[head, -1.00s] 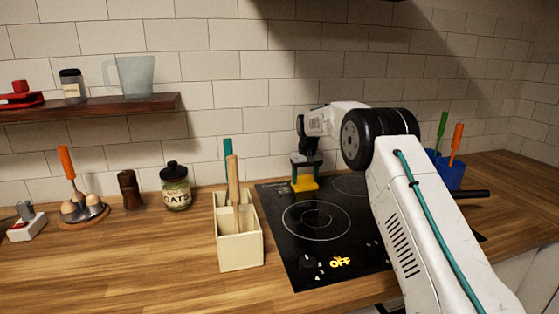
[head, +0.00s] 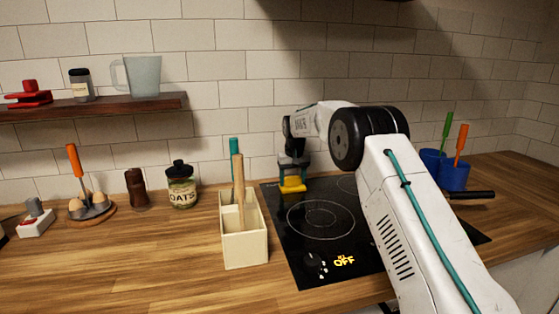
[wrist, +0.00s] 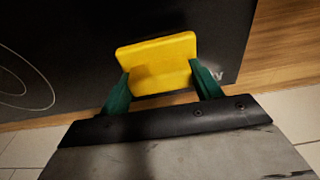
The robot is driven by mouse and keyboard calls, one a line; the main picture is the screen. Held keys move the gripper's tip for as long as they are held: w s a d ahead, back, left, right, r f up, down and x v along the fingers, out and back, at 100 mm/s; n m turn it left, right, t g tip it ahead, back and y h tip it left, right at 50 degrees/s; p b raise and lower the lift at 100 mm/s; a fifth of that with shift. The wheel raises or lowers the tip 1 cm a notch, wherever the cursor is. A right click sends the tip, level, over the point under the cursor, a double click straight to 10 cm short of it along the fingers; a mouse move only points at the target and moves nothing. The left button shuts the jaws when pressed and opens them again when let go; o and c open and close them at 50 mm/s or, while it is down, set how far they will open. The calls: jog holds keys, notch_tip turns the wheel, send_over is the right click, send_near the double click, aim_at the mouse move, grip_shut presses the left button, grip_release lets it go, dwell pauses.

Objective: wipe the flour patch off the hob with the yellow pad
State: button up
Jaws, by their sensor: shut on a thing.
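The yellow pad (head: 292,184) is at the back left of the black hob (head: 300,248). My gripper (head: 293,172) is shut on the pad from above. In the wrist view the pad (wrist: 158,62) sits between the two green fingers of my gripper (wrist: 161,86), close over or on the dark hob (wrist: 60,55) near its edge. I cannot tell whether the pad touches the glass. I see no flour patch in either view; the pad and my arm hide parts of the hob.
A cream utensil holder (head: 245,250) stands just left of the hob. Blue cups (head: 453,176) with utensils and a dark handle (head: 472,195) are at the right. An oats jar (head: 181,188) stands further left. The tiled wall is close behind the hob.

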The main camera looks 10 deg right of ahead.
jog(key=shift+a, duration=2)
jog(key=shift+d, duration=5.85)
jog(key=shift+a, duration=5.8)
jog(key=shift+a+r, duration=0.15)
jog(key=shift+a, duration=0.05)
notch_tip(320, 180, up, 8)
